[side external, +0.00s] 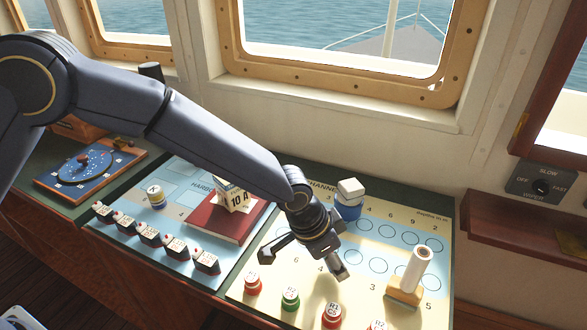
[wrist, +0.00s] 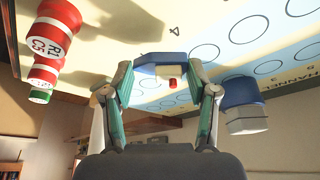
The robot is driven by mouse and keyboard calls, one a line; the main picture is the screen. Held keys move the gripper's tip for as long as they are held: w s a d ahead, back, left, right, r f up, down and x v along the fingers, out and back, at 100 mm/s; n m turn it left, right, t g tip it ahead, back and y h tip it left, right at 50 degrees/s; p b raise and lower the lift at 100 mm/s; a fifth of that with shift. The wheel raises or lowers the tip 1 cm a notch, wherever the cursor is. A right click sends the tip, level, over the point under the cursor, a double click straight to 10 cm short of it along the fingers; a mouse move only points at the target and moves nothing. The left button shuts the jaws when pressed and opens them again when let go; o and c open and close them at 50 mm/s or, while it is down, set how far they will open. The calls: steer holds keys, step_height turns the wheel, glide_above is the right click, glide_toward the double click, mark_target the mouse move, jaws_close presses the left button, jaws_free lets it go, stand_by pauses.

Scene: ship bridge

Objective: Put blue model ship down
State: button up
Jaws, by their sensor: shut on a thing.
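In the wrist view, the fingertips (wrist: 160,75) are on either side of a blue model ship (wrist: 148,57), with a white part and a small red piece. My gripper is shut on it. The ship appears to be held above the chart, but the exact gap is unclear. The side view does not clearly show the held ship. Another blue-and-white object (side external: 348,208) stands behind my gripper on the chart and shows in the wrist view (wrist: 241,95).
Red buoys (side external: 332,315) and a green buoy (side external: 290,298) stand along the chart's front. A white cylinder on a wooden base (side external: 404,291) stands at right. Several dark model ships (side external: 149,235) line the left chart, beside a red book (side external: 214,222). Printed circles at centre right are clear.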

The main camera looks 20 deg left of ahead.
steer(key=shift+f, duration=0.9)
steer(key=o, duration=0.9)
steer(key=shift+f, duration=0.15)
steer(key=shift+o, duration=0.2)
steer(key=v, duration=1.2)
steer(key=s+a+r+n+t+y, duration=0.1)
steer(key=a+r+n, duration=0.1)
steer(key=a+r, duration=0.4)
steer(key=s+a+r+n+t, duration=0.1)
steer(key=a+r, duration=0.2)
steer(key=a, duration=0.6)
steer(key=s+a+r+n+y, duration=0.2)
steer(key=s+a+n, duration=0.4)
steer(key=s+a, duration=1)
steer(key=shift+a+r+t, duration=0.3)
steer(key=shift+a+r, duration=0.2)
steer(key=shift+a, duration=0.2)
